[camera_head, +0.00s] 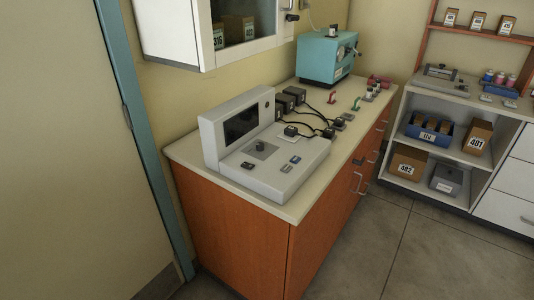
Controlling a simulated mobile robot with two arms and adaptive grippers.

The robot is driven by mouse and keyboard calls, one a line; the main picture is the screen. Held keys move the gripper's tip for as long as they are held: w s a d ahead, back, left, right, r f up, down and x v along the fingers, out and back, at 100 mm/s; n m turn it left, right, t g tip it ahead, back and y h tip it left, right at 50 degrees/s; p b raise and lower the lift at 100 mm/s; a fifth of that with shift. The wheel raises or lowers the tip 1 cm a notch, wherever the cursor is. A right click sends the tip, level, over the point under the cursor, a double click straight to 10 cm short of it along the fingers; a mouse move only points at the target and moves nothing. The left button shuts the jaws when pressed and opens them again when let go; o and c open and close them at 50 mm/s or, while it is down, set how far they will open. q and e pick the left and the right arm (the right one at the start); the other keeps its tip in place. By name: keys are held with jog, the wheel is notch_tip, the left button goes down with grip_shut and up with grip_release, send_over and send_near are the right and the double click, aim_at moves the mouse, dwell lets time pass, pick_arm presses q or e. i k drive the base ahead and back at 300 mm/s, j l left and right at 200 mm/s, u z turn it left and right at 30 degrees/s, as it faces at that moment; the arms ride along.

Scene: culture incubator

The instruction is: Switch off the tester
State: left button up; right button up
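A grey console with an upright dark screen (241,124), which looks like the tester (272,183), stands on the near end of the counter. Its sloped base carries a dark square with a knob (260,147), a small black part (247,165) at the front left, and two small switch-like parts (287,168) at the front right, one bluish. The switch positions are too small to tell. The screen is dark. Neither of my grippers is in view.
The counter (315,165) has orange doors with handles. Black boxes with cables (290,98) and a teal machine (325,57) stand farther back. A wall cabinet (165,30) hangs above. Shelves with boxes (409,159) stand at right. The floor (430,250) before the counter is clear.

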aim_at(248, 166)
jog(key=i+j+z, duration=0.3)
jog(key=i, duration=0.15)
jog(key=i+j+z, duration=0.35)
jog(key=i+l, duration=0.05)
jog(key=i, duration=0.1)
